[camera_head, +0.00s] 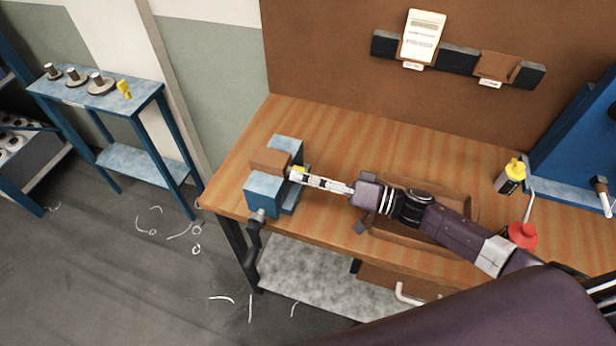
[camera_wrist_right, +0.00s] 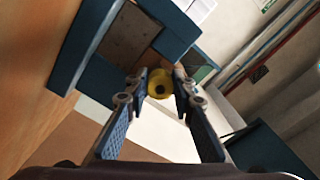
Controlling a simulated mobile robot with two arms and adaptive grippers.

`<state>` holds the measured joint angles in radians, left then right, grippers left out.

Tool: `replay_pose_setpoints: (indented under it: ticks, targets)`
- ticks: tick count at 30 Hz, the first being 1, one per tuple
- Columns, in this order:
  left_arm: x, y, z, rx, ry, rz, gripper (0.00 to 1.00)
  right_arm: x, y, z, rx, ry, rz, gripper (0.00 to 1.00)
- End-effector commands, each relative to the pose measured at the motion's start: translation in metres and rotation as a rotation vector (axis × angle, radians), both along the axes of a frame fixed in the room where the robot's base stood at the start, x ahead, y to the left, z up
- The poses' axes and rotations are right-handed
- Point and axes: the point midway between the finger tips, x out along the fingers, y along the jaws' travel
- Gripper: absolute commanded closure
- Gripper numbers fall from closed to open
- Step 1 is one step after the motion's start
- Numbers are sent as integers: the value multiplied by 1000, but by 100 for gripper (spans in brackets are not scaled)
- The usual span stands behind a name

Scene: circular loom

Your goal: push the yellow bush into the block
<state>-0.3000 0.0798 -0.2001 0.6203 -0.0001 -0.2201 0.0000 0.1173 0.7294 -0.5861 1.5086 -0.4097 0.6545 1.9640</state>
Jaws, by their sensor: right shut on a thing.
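The yellow bush (camera_head: 298,170) is between the fingertips of my right gripper (camera_head: 296,176), which is shut on it. The brown block (camera_head: 268,160) is clamped in the blue vise (camera_head: 265,190) on the bench. The block (camera_wrist_right: 128,38) lies just beyond the bush in the wrist view. The bush is close to the block's right side; I cannot tell whether it touches or has entered. My left gripper is not in view.
The wooden bench (camera_head: 225,185) has free room behind the vise. A brown tray (camera_head: 385,235) lies under my right arm. A yellow-capped bottle (camera_head: 510,177) and a red-topped item (camera_head: 522,235) stand at the right. A blue side stand (camera_head: 105,100) holds several spools.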

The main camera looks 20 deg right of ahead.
Motion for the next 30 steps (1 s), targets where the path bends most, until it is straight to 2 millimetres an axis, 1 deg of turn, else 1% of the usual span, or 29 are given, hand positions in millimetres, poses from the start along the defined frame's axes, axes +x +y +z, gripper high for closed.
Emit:
replay_pose_setpoints:
  ticks: [5,6,11,12,19,23,26,30]
  targets:
    - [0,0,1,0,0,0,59,4,5,2,1,-2,0,100]
    - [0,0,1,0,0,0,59,4,5,1,1,-2,0,76]
    - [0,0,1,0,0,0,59,4,5,1,0,-1,1,59]
    - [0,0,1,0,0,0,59,4,5,1,0,-1,1,57]
    - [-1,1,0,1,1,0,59,3,5,0,-1,-1,0,57]
    - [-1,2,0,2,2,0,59,-1,-2,-1,-1,2,0,57]
    - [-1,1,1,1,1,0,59,-9,-14,-2,-4,2,-1,57]
    - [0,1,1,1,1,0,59,-26,-39,-2,-4,4,-1,57]
